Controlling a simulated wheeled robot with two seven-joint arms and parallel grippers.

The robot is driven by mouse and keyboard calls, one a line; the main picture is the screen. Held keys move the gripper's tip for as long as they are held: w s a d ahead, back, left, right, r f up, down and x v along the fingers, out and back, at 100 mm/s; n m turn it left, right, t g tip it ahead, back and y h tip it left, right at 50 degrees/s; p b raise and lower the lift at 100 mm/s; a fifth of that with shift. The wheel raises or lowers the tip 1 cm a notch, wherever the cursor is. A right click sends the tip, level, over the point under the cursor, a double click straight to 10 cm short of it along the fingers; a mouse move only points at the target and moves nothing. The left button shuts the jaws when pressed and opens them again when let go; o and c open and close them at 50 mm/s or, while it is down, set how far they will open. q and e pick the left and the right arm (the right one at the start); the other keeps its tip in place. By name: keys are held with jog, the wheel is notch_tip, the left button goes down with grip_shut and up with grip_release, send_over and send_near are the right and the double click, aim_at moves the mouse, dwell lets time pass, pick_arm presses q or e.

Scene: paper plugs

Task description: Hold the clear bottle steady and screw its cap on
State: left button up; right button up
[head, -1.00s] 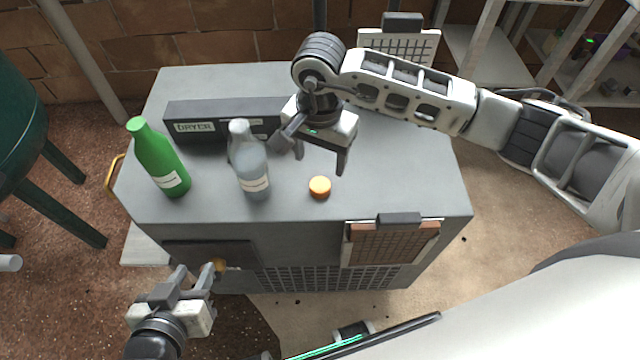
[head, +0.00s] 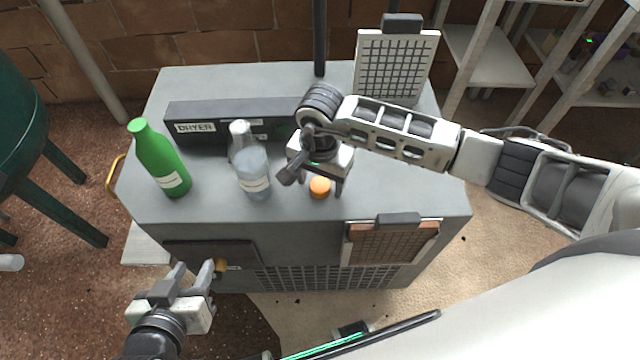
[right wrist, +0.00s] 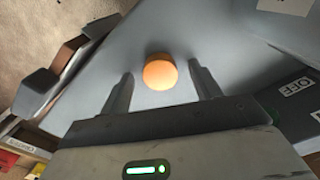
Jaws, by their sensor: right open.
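The clear bottle (head: 253,178) stands upright on the grey cabinet top, with a white label; I cannot make out its mouth clearly. The orange cap (head: 319,187) lies on the top to the right of the bottle, near the front edge. My right gripper (head: 313,188) is open and points down over the cap. In the right wrist view the cap (right wrist: 160,73) sits between the two spread fingers, with a gap on each side. My left gripper (head: 196,270) is open and empty, low in front of the cabinet, away from the bottle.
A green bottle (head: 160,160) stands to the left of the clear one. A dark panel marked DRYER (head: 200,122) runs behind both bottles. A gridded rack (head: 394,68) stands at the back right, and a brown one (head: 390,243) hangs at the front edge.

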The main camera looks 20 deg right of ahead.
dwell(0.3)
jog(key=c, duration=1.1)
jog(key=shift+o, duration=0.2)
jog(key=shift+r, duration=0.3)
notch_tip(320, 180, up, 2)
jog(key=shift+w+r, duration=0.1)
jog(key=shift+r, duration=0.05)
jog(key=s+a+r+b, duration=0.1)
jog(key=s+a+r, duration=0.9)
jog(key=shift+b, duration=0.3)
